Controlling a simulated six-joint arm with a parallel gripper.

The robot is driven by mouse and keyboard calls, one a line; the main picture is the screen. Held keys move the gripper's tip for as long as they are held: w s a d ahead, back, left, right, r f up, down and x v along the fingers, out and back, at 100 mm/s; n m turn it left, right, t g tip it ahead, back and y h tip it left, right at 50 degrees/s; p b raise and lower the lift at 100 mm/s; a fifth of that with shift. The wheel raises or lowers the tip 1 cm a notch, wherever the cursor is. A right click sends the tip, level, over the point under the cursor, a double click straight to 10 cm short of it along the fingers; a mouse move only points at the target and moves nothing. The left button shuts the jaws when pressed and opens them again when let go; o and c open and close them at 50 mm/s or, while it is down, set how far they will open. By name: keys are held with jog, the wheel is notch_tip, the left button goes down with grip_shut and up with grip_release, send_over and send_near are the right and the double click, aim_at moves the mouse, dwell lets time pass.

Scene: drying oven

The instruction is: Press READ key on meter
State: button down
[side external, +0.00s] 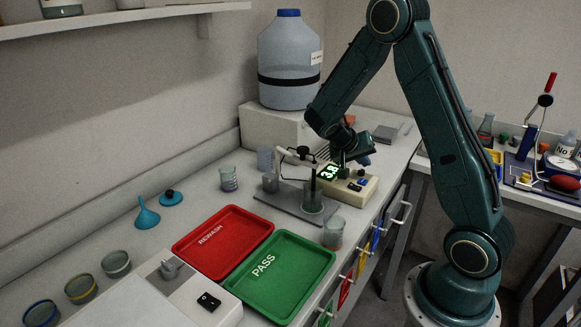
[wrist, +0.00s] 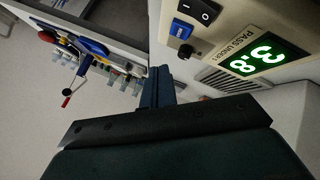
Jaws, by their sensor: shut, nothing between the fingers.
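The meter (side external: 347,193) is a cream box on the bench with a lit green display (side external: 328,172); the wrist view shows the display (wrist: 256,55) reading 3.8, turned on its side. A blue key (wrist: 181,29) sits on its panel between a black rocker switch (wrist: 195,12) and a black knob (wrist: 187,52); its lettering is too small to read. My gripper (side external: 341,165) is over the meter's back part, by the display. Contact is not visible.
Red (side external: 190,243) and green (side external: 318,262) trays lie in front. Another beaker (side external: 334,233) is near the bench edge. A large carboy (side external: 289,62) stands behind.

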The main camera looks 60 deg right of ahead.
jog(key=shift+r, duration=0.85)
